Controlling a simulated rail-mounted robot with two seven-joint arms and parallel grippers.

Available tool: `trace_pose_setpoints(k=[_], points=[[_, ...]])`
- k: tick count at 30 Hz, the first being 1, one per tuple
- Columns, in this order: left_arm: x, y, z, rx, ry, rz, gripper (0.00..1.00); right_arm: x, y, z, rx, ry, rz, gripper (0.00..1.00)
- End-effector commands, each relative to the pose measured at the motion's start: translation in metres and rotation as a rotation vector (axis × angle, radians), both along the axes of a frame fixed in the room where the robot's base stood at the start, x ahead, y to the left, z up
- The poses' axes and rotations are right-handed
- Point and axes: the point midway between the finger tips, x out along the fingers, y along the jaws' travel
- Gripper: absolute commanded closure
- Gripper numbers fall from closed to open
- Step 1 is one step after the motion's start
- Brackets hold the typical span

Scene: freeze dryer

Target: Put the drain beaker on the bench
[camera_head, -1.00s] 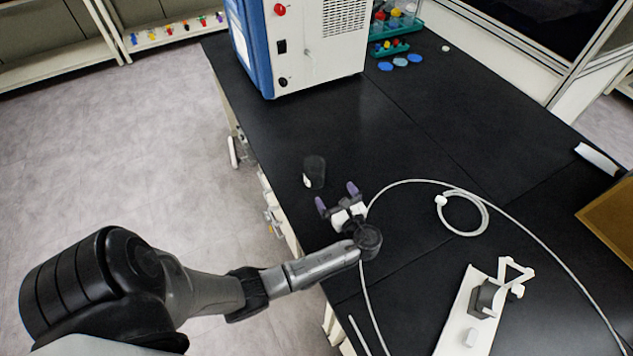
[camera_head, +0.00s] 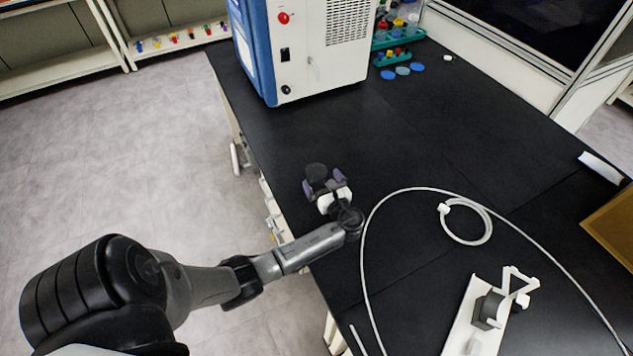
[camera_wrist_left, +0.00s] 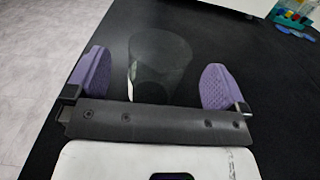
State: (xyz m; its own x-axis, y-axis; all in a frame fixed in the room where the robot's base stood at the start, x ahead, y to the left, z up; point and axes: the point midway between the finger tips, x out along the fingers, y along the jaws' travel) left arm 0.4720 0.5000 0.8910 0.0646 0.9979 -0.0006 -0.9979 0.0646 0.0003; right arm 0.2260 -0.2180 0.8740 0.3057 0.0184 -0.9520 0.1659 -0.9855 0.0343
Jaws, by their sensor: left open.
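The drain beaker (camera_head: 316,171) is a small dark, see-through cup near the left edge of the black bench (camera_head: 420,130). It also shows in the left wrist view (camera_wrist_left: 160,58), between the two purple finger pads, with a pale patch on its left side. My left gripper (camera_head: 324,183) is open, with one finger on either side of the beaker. Gaps show between the beaker and both pads in the left wrist view. The beaker's lower part is hidden behind the gripper body. My right gripper is not in view.
A white and blue machine (camera_head: 305,50) stands at the back of the bench. A pale hose (camera_head: 440,190) loops across the right side. A white bracket (camera_head: 490,310) lies at the front right. A green rack (camera_head: 398,40) stands behind. The middle of the bench is clear.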

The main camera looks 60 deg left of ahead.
Motion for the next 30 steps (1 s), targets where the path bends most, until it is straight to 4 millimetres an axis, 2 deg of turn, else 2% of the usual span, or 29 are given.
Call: trace_pose_setpoints(k=[9,17,30], points=[[0.003,0.04,-0.001,0.001,0.0,0.001,0.0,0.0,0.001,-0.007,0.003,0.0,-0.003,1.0],[0.004,0.044,-0.001,-0.001,0.0,-0.001,0.0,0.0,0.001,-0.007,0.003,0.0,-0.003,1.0],[0.003,0.044,-0.001,-0.001,0.0,0.0,0.4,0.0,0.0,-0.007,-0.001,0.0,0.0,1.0]])
